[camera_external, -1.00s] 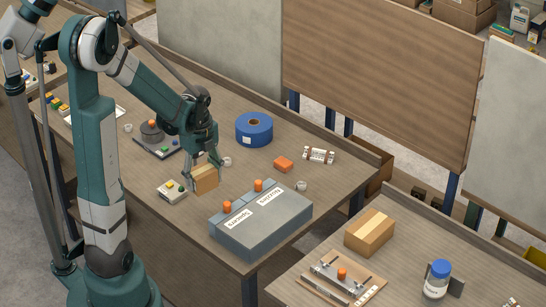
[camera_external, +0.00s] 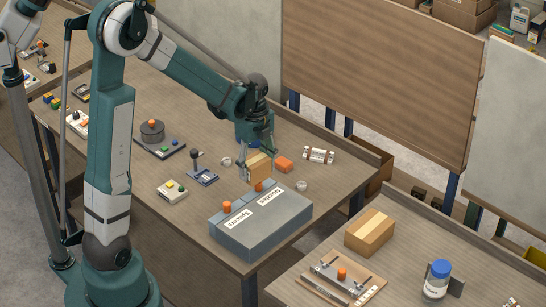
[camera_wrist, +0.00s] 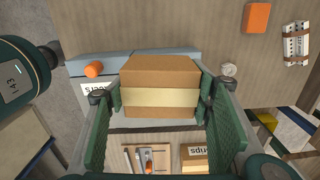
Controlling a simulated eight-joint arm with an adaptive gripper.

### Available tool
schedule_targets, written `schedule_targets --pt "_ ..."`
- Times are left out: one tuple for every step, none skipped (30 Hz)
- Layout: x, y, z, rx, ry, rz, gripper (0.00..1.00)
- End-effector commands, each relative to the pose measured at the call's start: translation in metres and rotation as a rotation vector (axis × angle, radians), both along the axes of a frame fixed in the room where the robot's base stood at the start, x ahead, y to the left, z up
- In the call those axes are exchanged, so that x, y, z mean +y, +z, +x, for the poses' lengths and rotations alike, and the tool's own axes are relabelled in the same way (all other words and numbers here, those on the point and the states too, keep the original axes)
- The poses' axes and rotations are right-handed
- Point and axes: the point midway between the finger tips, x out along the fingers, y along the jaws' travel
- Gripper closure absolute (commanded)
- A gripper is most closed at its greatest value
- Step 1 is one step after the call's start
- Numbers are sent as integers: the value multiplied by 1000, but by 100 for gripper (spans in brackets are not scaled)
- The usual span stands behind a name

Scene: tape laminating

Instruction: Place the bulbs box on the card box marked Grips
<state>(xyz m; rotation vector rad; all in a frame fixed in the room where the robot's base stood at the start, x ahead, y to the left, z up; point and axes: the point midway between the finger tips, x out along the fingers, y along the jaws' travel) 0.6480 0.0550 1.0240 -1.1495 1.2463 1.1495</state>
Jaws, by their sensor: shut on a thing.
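A small cardboard box with a paler band, apparently the bulbs box (camera_external: 259,168), is held in my gripper (camera_external: 258,150). In the wrist view the box (camera_wrist: 160,72) sits between the two green fingers of my gripper (camera_wrist: 162,92), which are shut on its sides. No name shows on it. It hangs above the back edge of the grey case. A closed card box (camera_external: 369,233) stands on the right-hand table, well to the right of my gripper.
The grey case (camera_external: 262,228), labelled Spacers and Nozzles, has orange knobs and lies below the held box. A wooden fixture (camera_external: 325,280) and a blue-capped jar (camera_external: 437,278) flank the card box. An orange block (camera_external: 284,163) is close behind my gripper. A gap separates the tables.

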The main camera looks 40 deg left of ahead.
Motion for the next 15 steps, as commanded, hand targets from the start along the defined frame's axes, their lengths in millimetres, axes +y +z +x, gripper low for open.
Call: schedule_targets --pt "-12 4 9 0 -3 0 62" --pt "-19 5 14 0 0 0 62" --pt "-28 7 20 0 1 0 62" --pt "-34 8 25 0 4 0 62" --pt "-41 9 29 0 4 0 62" --pt "-50 10 34 0 8 0 62" --pt "-57 12 38 0 9 0 62" --pt "-65 12 43 0 10 0 62" --pt "-74 14 48 0 13 0 62" --pt "-81 15 52 0 14 0 62" --pt "-89 16 56 0 17 0 62" --pt "-98 18 61 0 19 0 62" --pt "-106 19 65 0 21 0 62" --pt "-114 20 68 0 22 0 62" --pt "-124 21 73 0 25 0 62"
